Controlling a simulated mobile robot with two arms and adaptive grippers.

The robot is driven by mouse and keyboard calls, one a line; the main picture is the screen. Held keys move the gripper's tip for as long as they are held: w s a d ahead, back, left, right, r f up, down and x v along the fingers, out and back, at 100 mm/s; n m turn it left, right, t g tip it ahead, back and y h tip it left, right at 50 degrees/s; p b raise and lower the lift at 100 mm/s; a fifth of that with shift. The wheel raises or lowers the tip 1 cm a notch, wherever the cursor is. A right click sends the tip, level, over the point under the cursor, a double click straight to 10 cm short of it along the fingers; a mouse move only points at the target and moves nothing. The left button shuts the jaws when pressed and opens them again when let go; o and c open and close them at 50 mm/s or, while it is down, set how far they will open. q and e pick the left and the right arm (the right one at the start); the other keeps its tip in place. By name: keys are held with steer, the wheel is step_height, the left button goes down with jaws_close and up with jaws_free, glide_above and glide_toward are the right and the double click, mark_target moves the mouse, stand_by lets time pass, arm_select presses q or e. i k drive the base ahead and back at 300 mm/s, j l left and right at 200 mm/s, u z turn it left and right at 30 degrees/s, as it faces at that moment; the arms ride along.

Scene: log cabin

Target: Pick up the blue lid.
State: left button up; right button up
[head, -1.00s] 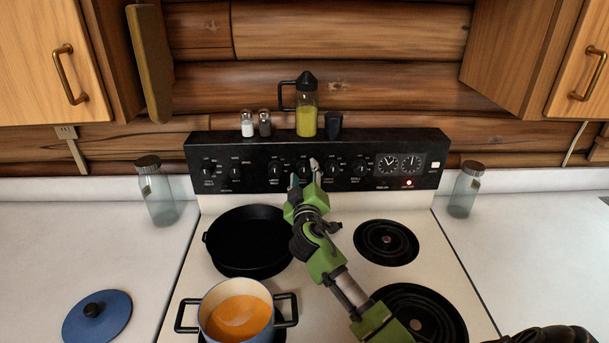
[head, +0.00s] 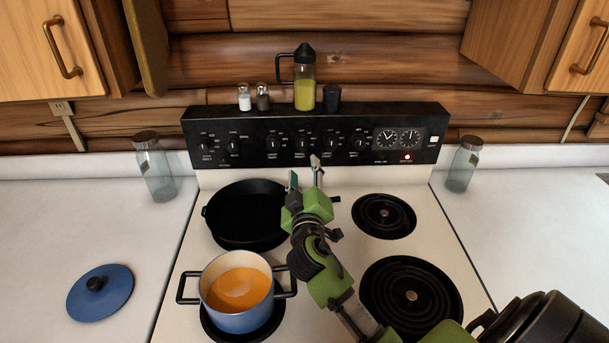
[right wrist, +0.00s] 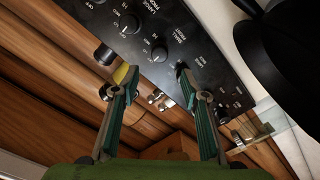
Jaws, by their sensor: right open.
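The blue lid (head: 113,292) with a black knob lies flat on the white counter left of the stove. Its whole top shows in the head view. My right gripper (head: 305,178) is open and empty. It is over the back of the stove in front of the control panel, far to the right of the lid and above it in the picture. In the right wrist view, its fingers (right wrist: 157,82) are apart with the panel knobs beyond them. The lid is not in that view. My left gripper is not in view.
A blue pot (head: 240,320) of orange soup stands on the front left burner, between the lid and my right arm. A black skillet (head: 240,215) is behind it. A glass jar (head: 156,172) stands on the left counter. The counter around the lid is clear.

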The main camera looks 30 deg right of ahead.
mark_target(98, 293)
steer(key=k+j, duration=1.15)
steer(key=k, duration=0.15)
